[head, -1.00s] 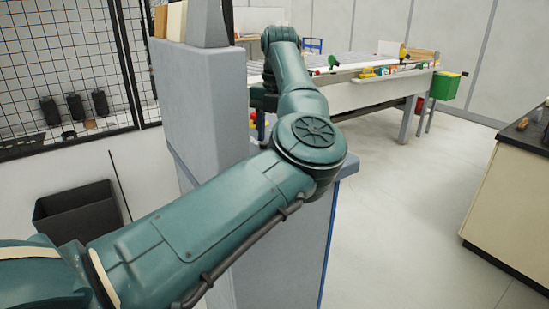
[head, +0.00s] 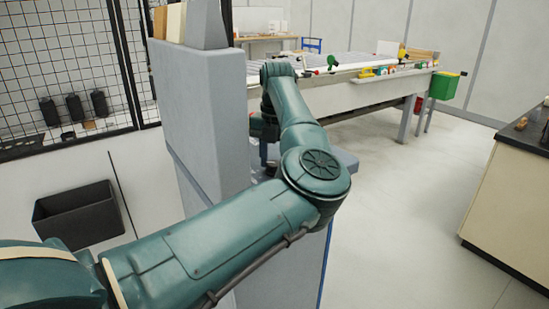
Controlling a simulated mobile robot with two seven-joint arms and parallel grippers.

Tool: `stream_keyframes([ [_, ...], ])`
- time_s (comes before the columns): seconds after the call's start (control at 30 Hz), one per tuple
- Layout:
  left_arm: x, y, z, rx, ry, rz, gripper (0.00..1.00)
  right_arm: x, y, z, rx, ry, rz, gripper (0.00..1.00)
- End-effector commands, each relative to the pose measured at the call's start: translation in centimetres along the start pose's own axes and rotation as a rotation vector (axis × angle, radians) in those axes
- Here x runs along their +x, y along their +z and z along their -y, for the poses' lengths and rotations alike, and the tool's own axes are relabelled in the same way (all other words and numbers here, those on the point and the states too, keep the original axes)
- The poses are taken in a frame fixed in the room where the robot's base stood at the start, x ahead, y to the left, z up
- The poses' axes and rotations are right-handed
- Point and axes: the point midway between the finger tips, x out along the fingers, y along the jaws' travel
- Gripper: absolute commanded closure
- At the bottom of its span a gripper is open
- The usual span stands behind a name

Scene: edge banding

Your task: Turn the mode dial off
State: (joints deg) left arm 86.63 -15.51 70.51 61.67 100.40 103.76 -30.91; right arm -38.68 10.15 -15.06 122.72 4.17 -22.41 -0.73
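My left arm comes in from the lower left and reaches across the grey machine (head: 197,115). Its forearm bends down at the far end, and my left gripper (head: 266,128) is a small dark shape beside the machine's right side, above a grey ledge (head: 346,160). The gripper is partly hidden by my own arm, and its fingers cannot be made out. The mode dial cannot be made out; the machine's face near the gripper is turned away or covered. My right gripper is out of view.
A long work table (head: 350,96) with colourful tools stands behind, with a green bin (head: 444,86) at its end. A cream cabinet (head: 510,190) with a dark top is at the right. Pale floor (head: 400,210) is clear between. A black bin (head: 78,215) is at left.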

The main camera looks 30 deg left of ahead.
Motion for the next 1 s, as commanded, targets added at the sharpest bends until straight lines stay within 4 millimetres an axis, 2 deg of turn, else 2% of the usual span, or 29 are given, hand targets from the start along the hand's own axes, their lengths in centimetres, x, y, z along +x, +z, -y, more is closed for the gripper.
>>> stream_keyframes([
  [0.03,-0.02,0.00,0.00,0.000,0.000,0.000,0.67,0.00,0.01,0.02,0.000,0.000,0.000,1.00],
  [0.3,-0.04,0.01,-0.01,0.000,0.000,0.000,0.89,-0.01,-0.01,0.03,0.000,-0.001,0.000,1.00],
  [0.67,-0.14,0.03,0.00,-0.063,0.000,-0.002,0.89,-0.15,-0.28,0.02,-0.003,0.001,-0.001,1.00],
  [1.0,-0.22,0.08,-0.01,-0.317,0.000,-0.009,0.89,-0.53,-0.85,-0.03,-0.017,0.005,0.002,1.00],
])
